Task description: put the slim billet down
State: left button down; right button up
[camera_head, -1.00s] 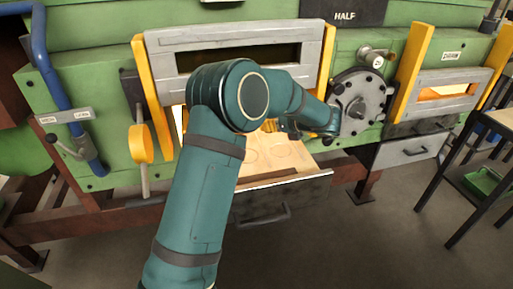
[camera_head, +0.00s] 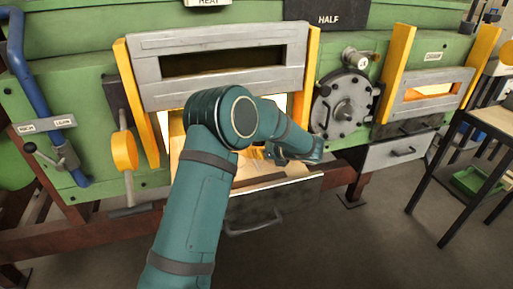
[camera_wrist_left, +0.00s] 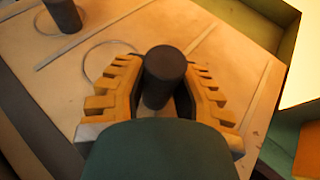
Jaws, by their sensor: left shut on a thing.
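My left gripper (camera_wrist_left: 163,82) is shut on a dark upright cylinder, the slim billet (camera_wrist_left: 164,68), in the left wrist view. Its ridged orange-lit fingers close on the billet from both sides. The billet is over a pale tray surface (camera_wrist_left: 125,30) with outlined rings and thin lines. I cannot tell whether its base touches the tray. My right gripper is not in view.
The green furnace has a grey door (camera_head: 215,62) between yellow guides, with glowing light below it. A round bolted hatch (camera_head: 346,104) is right of the tray. A yellow-knobbed lever (camera_head: 124,151) is at left. A dark table (camera_head: 487,125) stands at far right.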

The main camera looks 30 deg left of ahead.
pick_arm(q)
jog(key=c, duration=0.8)
grip_release()
jog(key=shift+d+r, duration=0.2)
jog(key=p+v, duration=0.2)
jog(key=v, duration=0.9)
jog(key=shift+s+d+r+p, duration=0.1)
jog(key=shift+d+p, duration=0.15)
jog(key=shift+p, duration=0.05)
jog(key=shift+d, duration=0.1)
